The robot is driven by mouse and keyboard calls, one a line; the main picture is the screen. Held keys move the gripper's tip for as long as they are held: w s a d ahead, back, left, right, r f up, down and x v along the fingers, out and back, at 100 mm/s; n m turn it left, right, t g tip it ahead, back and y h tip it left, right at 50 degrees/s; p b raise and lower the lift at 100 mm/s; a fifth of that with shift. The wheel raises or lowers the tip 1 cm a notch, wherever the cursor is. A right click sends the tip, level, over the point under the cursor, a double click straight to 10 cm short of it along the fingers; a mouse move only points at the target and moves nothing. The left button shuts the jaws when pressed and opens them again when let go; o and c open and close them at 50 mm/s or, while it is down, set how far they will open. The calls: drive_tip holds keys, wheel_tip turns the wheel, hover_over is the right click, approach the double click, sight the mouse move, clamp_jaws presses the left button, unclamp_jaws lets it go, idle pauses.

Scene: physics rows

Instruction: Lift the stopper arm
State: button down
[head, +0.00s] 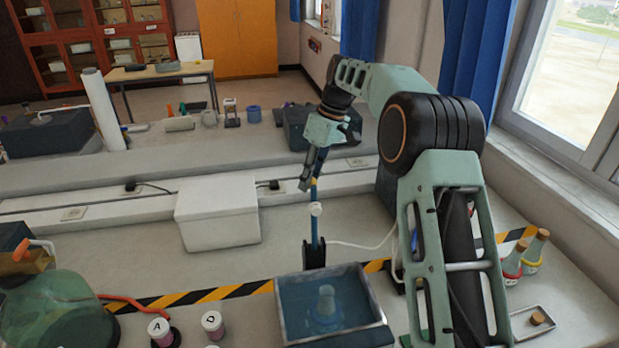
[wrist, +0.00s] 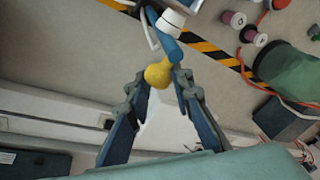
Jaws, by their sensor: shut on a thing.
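The stopper arm is a blue bar with a yellow knob (wrist: 157,75) at its end and a white part (wrist: 172,20) beyond it. In the head view the blue post (head: 314,232) rises from a black foot behind the water tray, with a white joint (head: 315,208) partway up. My gripper (head: 312,180) points down at the top of this arm and is shut on the yellow knob, which shows between the fingertips in the wrist view. The arm looks about upright above the white joint. My fingers partly hide the knob in the head view.
A water tray (head: 283,315) holding a clear vessel stands in front of the post. A white box (head: 215,218) is behind left. Spools (head: 212,324) and a green glass vessel (head: 60,315) stand front left. Corked flasks (head: 535,250) stand at right. Black-yellow tape (head: 180,298) crosses the bench.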

drive_tip(key=shift+w+d+f, duration=0.25)
drive_tip(key=shift+d+f, duration=0.15)
drive_tip(key=shift+d, duration=0.1)
drive_tip(key=c, duration=2.2)
unclamp_jaws()
drive_tip(key=o, duration=0.5)
drive_tip(key=shift+w+f, duration=0.15)
drive_tip(key=shift+w, duration=0.2)
drive_tip(key=shift+s+a+r, duration=0.1)
drive_tip(key=shift+r, duration=0.1)
drive_tip(key=v, duration=1.1)
drive_tip(key=shift+r, duration=0.4)
